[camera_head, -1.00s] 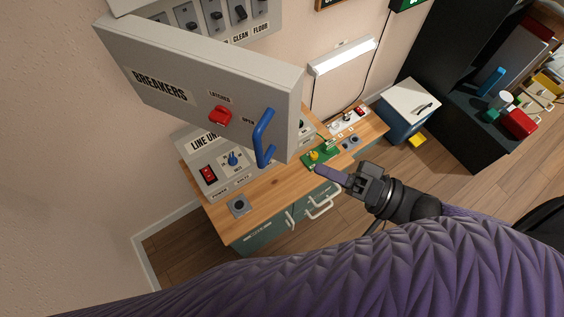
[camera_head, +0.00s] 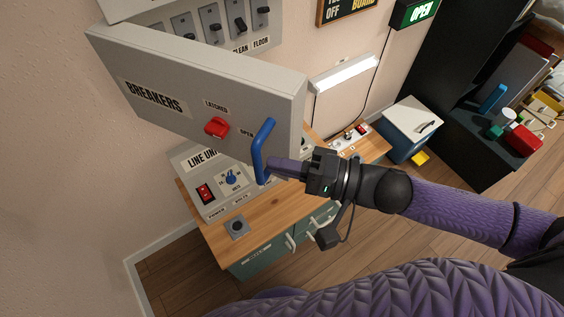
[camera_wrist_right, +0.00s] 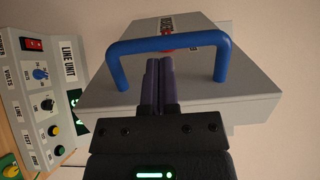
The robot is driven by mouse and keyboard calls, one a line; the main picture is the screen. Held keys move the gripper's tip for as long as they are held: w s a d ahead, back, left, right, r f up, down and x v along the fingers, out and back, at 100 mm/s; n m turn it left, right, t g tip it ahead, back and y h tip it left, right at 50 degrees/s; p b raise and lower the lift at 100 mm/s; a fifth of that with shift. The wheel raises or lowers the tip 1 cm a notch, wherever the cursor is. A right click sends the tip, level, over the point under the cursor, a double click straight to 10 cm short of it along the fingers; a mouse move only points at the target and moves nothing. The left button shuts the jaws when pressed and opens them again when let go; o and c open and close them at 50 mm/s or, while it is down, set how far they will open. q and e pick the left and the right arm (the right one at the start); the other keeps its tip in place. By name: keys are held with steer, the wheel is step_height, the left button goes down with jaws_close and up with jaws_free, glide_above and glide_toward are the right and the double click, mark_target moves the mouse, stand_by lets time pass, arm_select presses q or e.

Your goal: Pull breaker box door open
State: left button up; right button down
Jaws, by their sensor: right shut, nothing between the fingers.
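The breaker box door (camera_head: 200,85) is a grey panel marked BREAKERS, standing swung out from the box (camera_head: 185,22) with its row of switches behind. The blue handle (camera_head: 259,150) is on the door's right part. A red latch knob (camera_head: 215,127) sits between LATCHED and OPEN. My right gripper (camera_head: 272,168) is shut and empty, its fingertips at the lower part of the handle. In the right wrist view the shut fingers (camera_wrist_right: 159,85) reach under the blue handle (camera_wrist_right: 168,46), toward the door face (camera_wrist_right: 205,90); contact is unclear. My left gripper is not in view.
A wooden-topped bench (camera_head: 265,205) with a line unit (camera_head: 212,190) stands below the door. A blue-grey cabinet (camera_head: 409,130) and dark shelving (camera_head: 455,75) are to the right. Wood floor (camera_head: 185,265) is clear in front.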

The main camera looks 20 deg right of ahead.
steer(key=s+a+m+t+h+p, duration=0.1)
steer(key=s+a+t+p, duration=0.1)
steer(key=a, duration=0.4)
steer(key=s+a+m+t+h+p, duration=0.1)
steer(key=s+a+m+p, duration=0.1)
steer(key=s+a, duration=0.3)
steer(key=shift+a+t+h+p, duration=0.4)
steer(key=shift+a+p, duration=0.15)
steer(key=shift+a, duration=0.65)
